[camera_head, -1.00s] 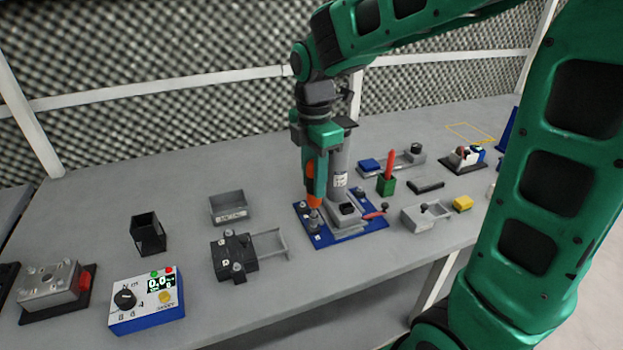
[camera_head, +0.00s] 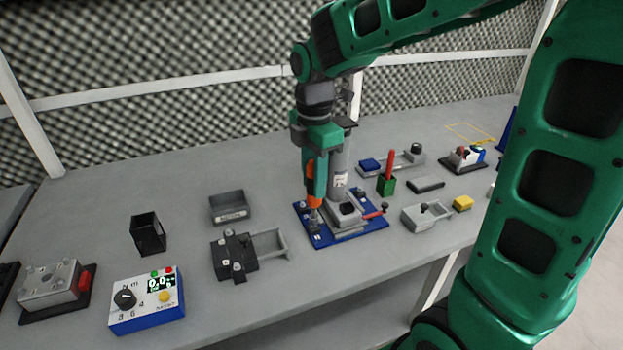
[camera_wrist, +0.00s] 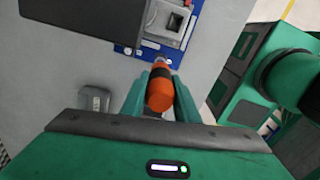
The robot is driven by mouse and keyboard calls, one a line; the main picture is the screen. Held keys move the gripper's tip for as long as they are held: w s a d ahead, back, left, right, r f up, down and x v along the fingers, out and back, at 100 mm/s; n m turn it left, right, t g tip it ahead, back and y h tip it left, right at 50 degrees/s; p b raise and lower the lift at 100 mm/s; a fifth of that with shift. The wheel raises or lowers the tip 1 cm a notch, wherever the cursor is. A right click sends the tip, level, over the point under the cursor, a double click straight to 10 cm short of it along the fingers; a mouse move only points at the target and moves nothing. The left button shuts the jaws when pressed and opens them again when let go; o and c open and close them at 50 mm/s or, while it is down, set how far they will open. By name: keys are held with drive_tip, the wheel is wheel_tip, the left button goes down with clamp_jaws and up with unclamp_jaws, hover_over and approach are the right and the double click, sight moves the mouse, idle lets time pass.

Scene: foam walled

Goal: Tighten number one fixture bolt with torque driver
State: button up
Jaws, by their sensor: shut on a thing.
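My gripper (camera_head: 318,178) is shut on the orange torque driver (camera_head: 311,186), which it holds upright, tip down. The driver's tip meets a bolt at the left front part of the blue fixture plate (camera_head: 375,224); whether it is seated on the bolt head I cannot tell. In the wrist view the orange driver (camera_wrist: 160,90) sits between the green fingers (camera_wrist: 158,98), with the blue plate (camera_wrist: 124,50) beyond it. A grey fixture block (camera_head: 347,216) stands on the plate. The torque controller (camera_head: 147,302) at the front left has a lit display that seems to read near zero.
A black block with knobs (camera_head: 232,258), a grey tray (camera_head: 229,206) and a black open box (camera_head: 148,233) stand left of the plate. A green holder with a red handle (camera_head: 387,185) and a grey bin (camera_head: 426,216) stand to the right. Bare bench lies at the back left.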

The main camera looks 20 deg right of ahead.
drive_tip(key=shift+f, duration=0.7)
idle(2.1)
idle(0.4)
